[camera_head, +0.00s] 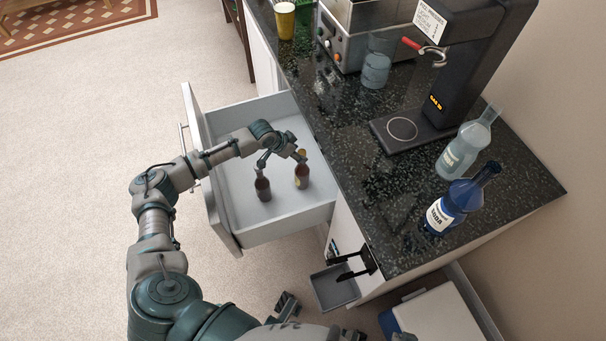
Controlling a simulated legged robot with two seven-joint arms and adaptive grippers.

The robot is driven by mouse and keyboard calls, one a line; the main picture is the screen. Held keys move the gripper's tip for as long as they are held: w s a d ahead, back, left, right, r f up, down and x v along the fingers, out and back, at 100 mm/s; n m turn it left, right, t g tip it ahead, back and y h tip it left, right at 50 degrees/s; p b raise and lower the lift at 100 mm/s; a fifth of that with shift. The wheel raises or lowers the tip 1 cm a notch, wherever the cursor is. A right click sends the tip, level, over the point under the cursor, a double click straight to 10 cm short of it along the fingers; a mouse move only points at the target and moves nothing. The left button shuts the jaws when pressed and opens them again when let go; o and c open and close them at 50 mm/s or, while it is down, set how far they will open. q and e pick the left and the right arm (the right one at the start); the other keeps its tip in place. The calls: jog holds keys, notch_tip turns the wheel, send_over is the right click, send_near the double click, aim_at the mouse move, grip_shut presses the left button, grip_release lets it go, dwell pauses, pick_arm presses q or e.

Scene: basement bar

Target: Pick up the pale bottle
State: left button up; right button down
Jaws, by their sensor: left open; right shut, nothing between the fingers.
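The pale bottle (462,152) is clear, light grey-blue glass with a pale label. It stands on the dark speckled counter (340,165), behind the dark blue soda bottle (455,204). My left gripper (281,159) is open, over the open drawer (232,191) and far to the left of the pale bottle. Its fingertips are spread near the tops of two brown bottles, the left one (263,187) and the right one (301,178). Nothing is seen held, though contact with the brown bottles cannot be told.
A black coffee machine (465,65) with a red handle stands left of the pale bottle. A clear glass (376,70), a metal appliance (345,37) and a yellow cup (285,20) stand farther back. A small grey bin (335,287) is below the counter end.

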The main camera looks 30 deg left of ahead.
pick_arm(q)
jog(key=b, duration=0.1)
send_over(302, 169)
jog(key=w+a, duration=0.1)
jog(key=w, duration=0.1)
notch_tip(302, 169, down, 4)
jog(key=shift+s+f, duration=0.1)
jog(key=shift+s, duration=0.05)
pick_arm(e)
jog(key=w+t, duration=0.1)
jog(key=w+a+t, duration=0.1)
jog(key=w, duration=0.1)
jog(key=w+a+r+t, duration=0.1)
jog(key=w, duration=0.1)
jog(key=shift+w+y, duration=0.15)
jog(key=shift+y, duration=0.25)
pick_arm(q)
grip_shut()
pick_arm(e)
jog(key=shift+f, duration=0.1)
